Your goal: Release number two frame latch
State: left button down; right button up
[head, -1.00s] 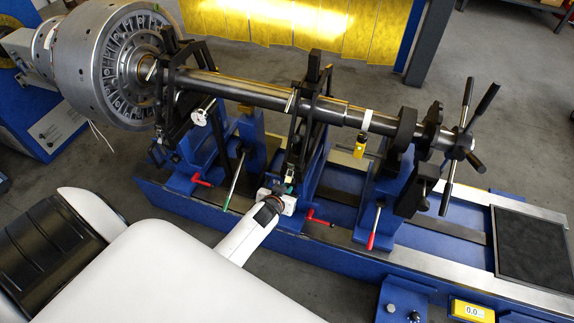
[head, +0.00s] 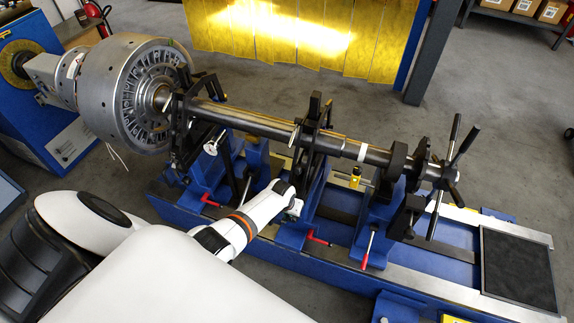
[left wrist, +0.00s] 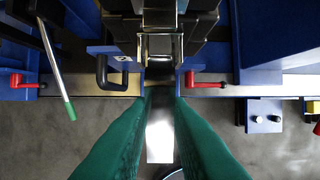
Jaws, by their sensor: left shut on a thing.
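The middle support frame (head: 309,140) has black upright arms on a blue base and stands around the long steel rotor shaft (head: 245,121). My left gripper (left wrist: 160,100) has green fingers, shut on a flat metal latch piece (left wrist: 160,140) that shows between them in the left wrist view. A bright metal bracket (left wrist: 160,45) lies just beyond the fingertips. In the head view my left gripper (head: 293,207) is at the front of the middle frame, with the fingers largely hidden by the wrist. My right gripper is not in view.
Red-handled levers stick out at left (left wrist: 18,82) and right (left wrist: 205,83) of the gripper. A green-tipped rod (left wrist: 55,62) and a black handle (left wrist: 113,75) are at left. The large rotor disc (head: 130,95) is at far left. The floor in front is clear.

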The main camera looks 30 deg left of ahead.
aim_at(286, 217)
pick_arm(q)
jog(key=shift+w+r+g, duration=0.2)
jog(key=shift+r+g, duration=0.05)
jog(key=shift+g, duration=0.25)
jog(key=c, duration=1.3)
grip_release()
jog(key=shift+a+p+v, duration=0.2)
jog(key=shift+p+v, duration=1.35)
jog(key=shift+v, duration=4.45)
jog(key=shift+w, duration=0.2)
